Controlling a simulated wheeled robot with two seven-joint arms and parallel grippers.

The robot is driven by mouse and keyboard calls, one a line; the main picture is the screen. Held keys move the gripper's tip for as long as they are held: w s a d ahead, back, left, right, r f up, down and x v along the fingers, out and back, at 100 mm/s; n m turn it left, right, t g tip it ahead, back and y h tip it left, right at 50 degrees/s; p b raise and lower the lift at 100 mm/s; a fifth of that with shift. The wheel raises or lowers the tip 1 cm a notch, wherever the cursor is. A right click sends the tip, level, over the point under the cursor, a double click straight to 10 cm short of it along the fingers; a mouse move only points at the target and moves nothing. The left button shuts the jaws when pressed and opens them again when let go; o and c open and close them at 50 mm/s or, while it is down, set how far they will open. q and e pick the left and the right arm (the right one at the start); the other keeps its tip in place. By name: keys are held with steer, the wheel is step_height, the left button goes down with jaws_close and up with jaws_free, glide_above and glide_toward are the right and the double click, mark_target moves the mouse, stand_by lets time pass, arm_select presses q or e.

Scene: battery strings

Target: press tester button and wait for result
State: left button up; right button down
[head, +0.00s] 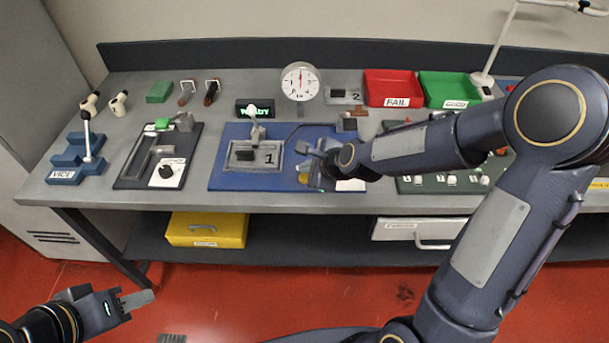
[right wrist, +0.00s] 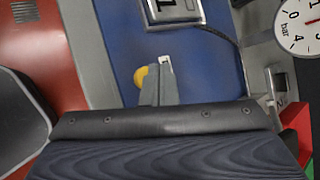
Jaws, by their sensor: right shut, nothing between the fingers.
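The tester lies on a blue mat (head: 229,178) in the middle of the bench, with a metal fixture marked 1 (head: 255,155). Its small display (head: 255,110) shows green text that looks like READY. My right gripper (head: 306,160) is over the right part of the mat, shut and empty; its fingers also show in the right wrist view (right wrist: 164,72). A yellow round part (right wrist: 140,77), perhaps the tester's button, is right beside the fingertips and partly hidden by them; I cannot tell if they touch. My left gripper (head: 137,299) is low at the front left, away from the bench; its jaw opening is unclear.
A round gauge (head: 300,81) stands behind the mat. A red FAIL bin (head: 393,88) and a green bin (head: 447,90) are at the back right. A blue vice (head: 78,160) and a dark tray (head: 130,181) are at left. My right arm covers part of the right side.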

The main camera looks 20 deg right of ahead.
steer(key=shift+f+b, duration=0.4)
steer(key=shift+b, duration=0.1)
steer(key=shift+f+b, duration=0.55)
stand_by(0.6)
steer(key=shift+r, duration=0.1)
steer(key=shift+r+p, duration=0.8)
steer(key=shift+r, duration=0.05)
step_height(320, 180, up, 5)
steer(key=p, duration=0.4)
steer(key=shift+r+p, duration=0.1)
steer(key=shift+p, duration=0.2)
